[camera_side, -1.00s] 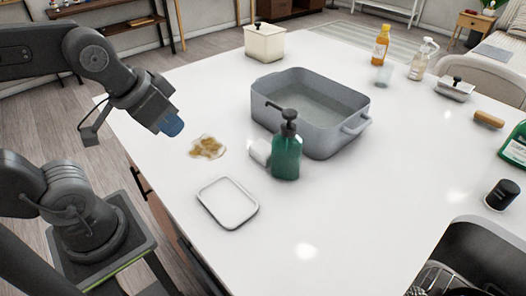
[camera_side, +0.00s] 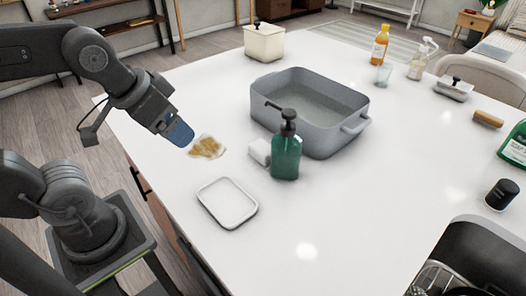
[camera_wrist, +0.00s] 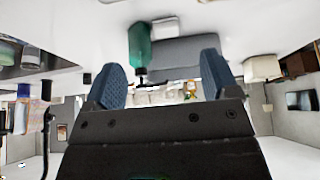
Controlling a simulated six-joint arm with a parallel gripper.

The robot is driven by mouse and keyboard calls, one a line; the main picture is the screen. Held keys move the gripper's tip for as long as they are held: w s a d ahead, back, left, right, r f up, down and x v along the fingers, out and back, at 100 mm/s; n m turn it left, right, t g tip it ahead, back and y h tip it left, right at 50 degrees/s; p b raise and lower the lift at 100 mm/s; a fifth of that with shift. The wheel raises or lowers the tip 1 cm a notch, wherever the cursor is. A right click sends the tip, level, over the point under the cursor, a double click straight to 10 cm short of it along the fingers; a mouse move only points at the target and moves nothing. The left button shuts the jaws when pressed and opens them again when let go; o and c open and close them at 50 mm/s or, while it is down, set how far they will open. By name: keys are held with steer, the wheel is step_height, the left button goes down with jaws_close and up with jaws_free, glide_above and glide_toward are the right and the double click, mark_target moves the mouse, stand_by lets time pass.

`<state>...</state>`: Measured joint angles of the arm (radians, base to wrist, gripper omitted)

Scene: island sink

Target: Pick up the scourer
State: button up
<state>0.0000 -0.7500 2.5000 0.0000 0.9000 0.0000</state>
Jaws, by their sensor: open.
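The likely scourer is a small white block (camera_side: 260,151) on the white counter, just left of the green pump bottle (camera_side: 286,156), which partly hides it. In the wrist view the block (camera_wrist: 165,28) appears beside the green bottle (camera_wrist: 139,46). My gripper (camera_side: 180,134) is above the counter's left side, to the left of the block and apart from it. In the wrist view my gripper (camera_wrist: 163,76) shows two blue fingers spread wide with nothing between them.
A grey basin (camera_side: 318,132) stands behind the bottle. A brown spill (camera_side: 207,147) lies between my gripper and the block. A shallow white tray (camera_side: 228,203) lies in front. A cream canister (camera_side: 264,42) stands at the back. The front middle of the counter is clear.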

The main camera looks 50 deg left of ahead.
steer(key=m+g+h, duration=0.4)
steer(key=m+g, duration=0.2)
steer(key=m, duration=1.2)
glide_above(263, 147)
steer(key=a, duration=0.6)
step_height(263, 147, down, 6)
steer(key=shift+h, duration=0.3)
steer(key=x, duration=0.8)
steer(key=shift+d, duration=0.1)
steer(key=shift+w+d+x, duration=0.1)
steer(key=shift+w+x, duration=0.05)
steer(key=shift+x, duration=1.2)
steer(key=shift+w+d+x, duration=0.15)
steer(key=shift+x, duration=1.2)
steer(key=shift+r, duration=0.15)
steer(key=shift+c, duration=0.2)
